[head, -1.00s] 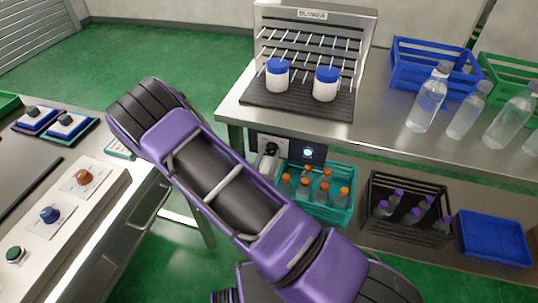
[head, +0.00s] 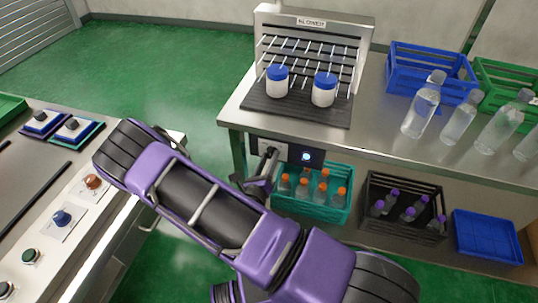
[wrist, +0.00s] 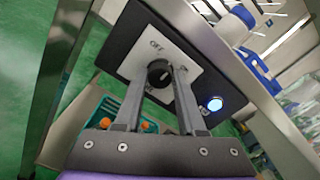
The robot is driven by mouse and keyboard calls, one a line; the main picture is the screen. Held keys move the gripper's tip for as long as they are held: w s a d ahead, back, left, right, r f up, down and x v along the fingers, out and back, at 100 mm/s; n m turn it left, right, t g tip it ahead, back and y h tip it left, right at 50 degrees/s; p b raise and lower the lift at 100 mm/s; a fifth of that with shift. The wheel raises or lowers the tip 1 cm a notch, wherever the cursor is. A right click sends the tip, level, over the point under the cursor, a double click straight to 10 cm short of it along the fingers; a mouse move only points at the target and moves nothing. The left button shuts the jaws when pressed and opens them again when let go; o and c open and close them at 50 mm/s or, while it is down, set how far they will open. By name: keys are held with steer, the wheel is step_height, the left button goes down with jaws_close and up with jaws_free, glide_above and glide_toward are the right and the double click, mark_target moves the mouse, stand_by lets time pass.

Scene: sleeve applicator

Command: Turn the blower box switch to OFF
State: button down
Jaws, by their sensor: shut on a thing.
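The blower box (wrist: 120,45) is a black box fixed under the front edge of the steel bench. Its pale switch plate (wrist: 152,45) reads OFF at the upper left in the wrist view, with another label at the right partly behind a finger. The black round switch knob (wrist: 158,75) sits in the plate's middle, and its pointer direction is hard to tell. My gripper (wrist: 162,72) is shut on the knob, one finger on each side. In the head view my gripper (head: 264,168) is at the box's left part, hiding the knob. The round light (head: 306,156) glows bluish white.
A teal crate (head: 330,213) of orange-capped bottles stands below the box, close to my gripper. A dark crate (head: 393,232) and a blue tray (head: 487,240) lie to its right. On the bench are two blue-lidded jars (head: 323,90) and a rack.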

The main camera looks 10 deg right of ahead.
steer(key=n+p, duration=0.2)
steer(key=n, duration=0.3)
steer(key=shift+n, duration=0.3)
steer(key=shift+n+p, duration=0.8)
steer(key=shift+n, duration=1.4)
steer(key=shift+f, duration=0.1)
steer(key=c, duration=0.5)
jaws_free()
steer(key=v, duration=1.7)
steer(key=shift+s, duration=0.25)
